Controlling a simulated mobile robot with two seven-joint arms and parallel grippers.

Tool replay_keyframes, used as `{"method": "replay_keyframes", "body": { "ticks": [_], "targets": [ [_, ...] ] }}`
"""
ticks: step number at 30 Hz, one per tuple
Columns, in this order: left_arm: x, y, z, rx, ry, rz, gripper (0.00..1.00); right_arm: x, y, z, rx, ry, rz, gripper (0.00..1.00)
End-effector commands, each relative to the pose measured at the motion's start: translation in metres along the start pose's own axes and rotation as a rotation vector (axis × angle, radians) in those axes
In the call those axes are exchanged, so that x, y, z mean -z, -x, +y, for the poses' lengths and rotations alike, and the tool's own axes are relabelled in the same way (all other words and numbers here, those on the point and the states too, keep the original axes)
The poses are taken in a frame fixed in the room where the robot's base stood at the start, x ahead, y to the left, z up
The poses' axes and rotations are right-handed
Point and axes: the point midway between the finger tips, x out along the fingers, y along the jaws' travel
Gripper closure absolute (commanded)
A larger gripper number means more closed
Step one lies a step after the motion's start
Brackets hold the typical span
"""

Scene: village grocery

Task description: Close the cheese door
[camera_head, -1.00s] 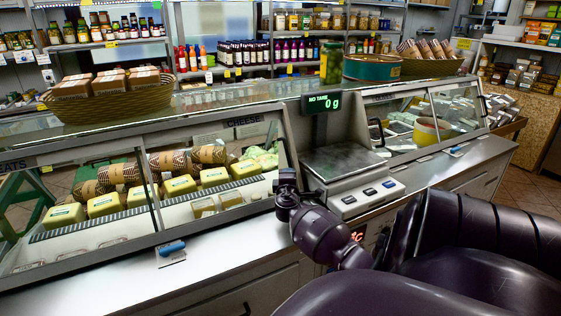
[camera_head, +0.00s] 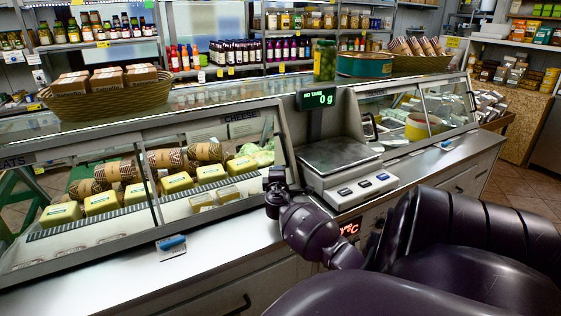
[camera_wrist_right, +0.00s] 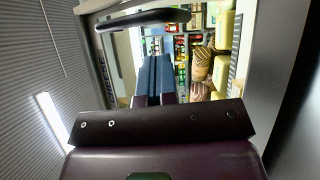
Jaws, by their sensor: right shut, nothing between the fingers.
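The cheese case, marked by the CHEESE label (camera_head: 241,116), stands left of the scale in the head view. Its sloping glass front (camera_head: 222,186) shows yellow cheese blocks (camera_head: 176,183) and wrapped rolls (camera_head: 199,151) inside. My right gripper (camera_head: 274,178) is at the lower right end of this front, left of the scale. In the wrist view its fingers (camera_wrist_right: 155,78) are shut and empty. A dark bar handle (camera_wrist_right: 145,18) lies beyond the fingertips, with cheese and rolls (camera_wrist_right: 200,64) at right. I cannot tell contact or how far the door is open. My left gripper is out of view.
A scale (camera_head: 340,160) stands beside my right gripper on the metal counter (camera_head: 215,255). Another glass case (camera_head: 450,103) with a dark handle (camera_head: 369,126) is right of it. A basket (camera_head: 105,98) and a jar (camera_head: 325,62) stand on top.

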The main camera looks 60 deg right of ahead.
Motion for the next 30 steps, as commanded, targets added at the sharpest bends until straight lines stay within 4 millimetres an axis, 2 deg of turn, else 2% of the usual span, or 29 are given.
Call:
{"method": "replay_keyframes", "body": {
  "ticks": [2, 12, 18, 23, 30],
  "targets": [
    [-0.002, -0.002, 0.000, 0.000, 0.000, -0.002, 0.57, 0.003, 0.000, -0.002, 0.001, 0.000, 0.002, 1.00],
    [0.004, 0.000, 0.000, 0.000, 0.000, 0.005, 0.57, 0.003, 0.066, -0.001, 0.002, -0.002, 0.003, 1.00],
    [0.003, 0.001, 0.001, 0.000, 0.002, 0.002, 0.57, 0.003, 0.091, -0.001, 0.002, -0.001, 0.002, 1.00],
    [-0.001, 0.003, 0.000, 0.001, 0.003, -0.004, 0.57, 0.003, 0.099, -0.001, 0.001, 0.000, 0.002, 1.00],
    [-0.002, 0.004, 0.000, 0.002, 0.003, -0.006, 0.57, 0.003, 0.101, -0.001, 0.002, 0.000, 0.002, 1.00]
  ]
}}
